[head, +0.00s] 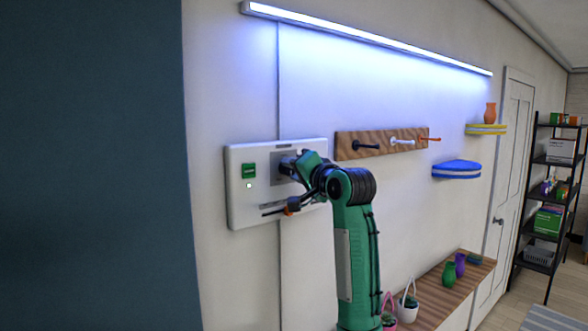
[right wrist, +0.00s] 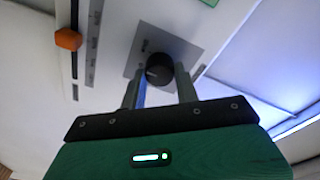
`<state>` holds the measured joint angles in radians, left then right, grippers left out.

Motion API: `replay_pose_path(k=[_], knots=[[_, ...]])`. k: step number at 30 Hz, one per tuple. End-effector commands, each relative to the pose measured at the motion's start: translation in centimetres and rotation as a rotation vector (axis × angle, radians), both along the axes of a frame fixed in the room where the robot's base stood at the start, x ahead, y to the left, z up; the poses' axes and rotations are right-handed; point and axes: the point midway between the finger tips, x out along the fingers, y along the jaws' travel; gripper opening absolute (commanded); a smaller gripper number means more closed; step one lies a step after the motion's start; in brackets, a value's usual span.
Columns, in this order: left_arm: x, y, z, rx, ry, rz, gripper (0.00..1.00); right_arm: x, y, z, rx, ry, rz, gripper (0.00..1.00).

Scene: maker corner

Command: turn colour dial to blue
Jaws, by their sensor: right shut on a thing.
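The colour dial is a dark round knob (right wrist: 158,70) on a grey plate (right wrist: 197,53) in the right wrist view. My right gripper (right wrist: 160,85) is shut on this knob, one finger on each side. A pale mark shows on the knob's face, but the setting is too small to read. In the head view my right gripper (head: 291,165) is at the white wall panel (head: 235,208) and hides the knob. The light bar (head: 370,37) above glows bluish-violet. My left gripper is not in view.
The panel also has a green square (head: 249,170) and a slider with an orange handle (right wrist: 68,39). A wooden hook rail (head: 345,146) and a blue shelf (head: 457,170) are to the right. A bench (head: 427,312) with pots stands below.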

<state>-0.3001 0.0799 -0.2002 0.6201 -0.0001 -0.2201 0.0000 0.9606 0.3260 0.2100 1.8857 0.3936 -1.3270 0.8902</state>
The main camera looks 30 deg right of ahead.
Motion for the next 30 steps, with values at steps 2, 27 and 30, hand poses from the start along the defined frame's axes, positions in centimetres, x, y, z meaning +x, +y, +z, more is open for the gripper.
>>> replay_pose_path(k=[2, 27, 30], knots=[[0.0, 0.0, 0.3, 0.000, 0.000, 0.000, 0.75, 0.1, 0.2, -0.2, 0.075, 0.013, 0.004, 0.08], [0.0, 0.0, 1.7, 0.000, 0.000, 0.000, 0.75, 0.1, 0.0, -0.3, 0.530, 0.050, 0.001, 0.08], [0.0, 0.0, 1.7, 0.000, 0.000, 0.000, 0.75, 0.1, 0.0, -0.3, 0.537, 0.051, 0.001, 0.08]])
